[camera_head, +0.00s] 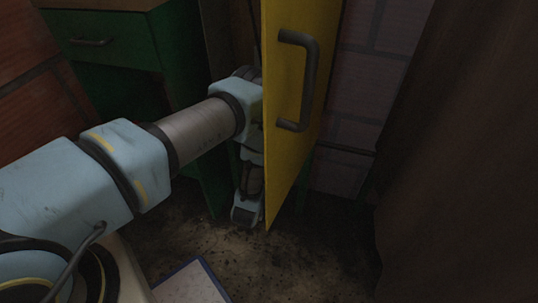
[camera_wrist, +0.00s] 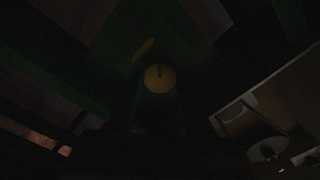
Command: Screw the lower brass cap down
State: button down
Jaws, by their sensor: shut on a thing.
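The wrist view is very dark. A round brass-yellow cap (camera_wrist: 159,79) with a dark slot at its top shows near the middle; I take it for the lower brass cap. A second yellow piece (camera_wrist: 143,48), seen at a slant, is above and to its left. My gripper (camera_wrist: 159,92) is dim; its dark fingers seem to flank the lower cap and are shut on it. The exact contact is lost in shadow. In the head view my arm reaches in behind the yellow door, and neither cap can be seen there.
A yellow door (camera_head: 287,135) with a dark handle (camera_head: 309,80) stands close to the right of my forearm. A green drawer cabinet (camera_head: 100,42) is at the back left. A brown drape-like surface (camera_head: 445,150) is at the right.

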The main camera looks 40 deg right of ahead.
jog(key=shift+c, duration=1.5)
grip_release()
jog(key=v, duration=0.7)
jog(key=shift+a, duration=0.25)
jog(key=shift+s, duration=0.1)
